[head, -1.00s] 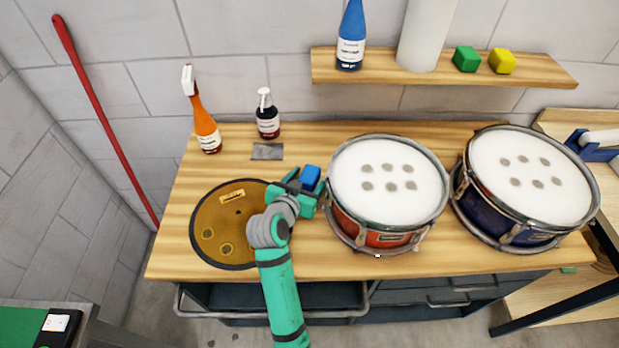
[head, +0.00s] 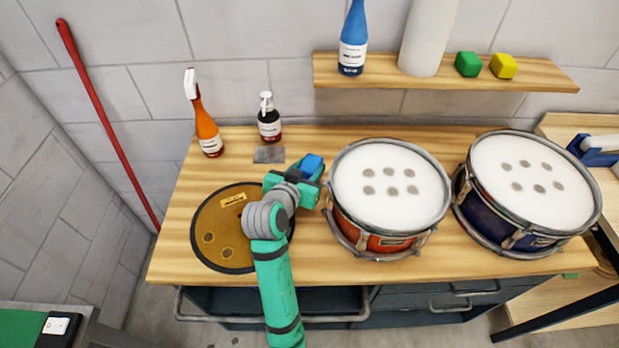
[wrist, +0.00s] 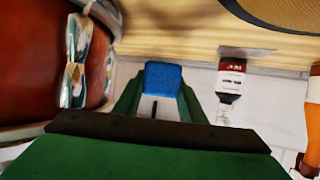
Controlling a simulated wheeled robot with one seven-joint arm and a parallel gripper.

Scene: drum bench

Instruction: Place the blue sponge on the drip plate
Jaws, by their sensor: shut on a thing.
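The blue sponge (head: 313,163) is a small block held between the fingertips of my gripper (head: 296,180), just left of the red drum. In the wrist view, the sponge (wrist: 163,78) sits between the two green fingers of my gripper (wrist: 160,98), which is shut on it. It appears to be above the bench, but the exact height is unclear. A small flat grey plate (head: 269,154), which looks like the drip plate, lies bare on the bench to the left of the sponge. It also shows in the wrist view (wrist: 247,51).
A dark pump bottle (head: 269,122) stands behind the grey plate, and an orange spray bottle (head: 207,130) stands left of it. A round brown disc (head: 215,228) lies partly under my arm. The red drum (head: 378,236) is close on the right.

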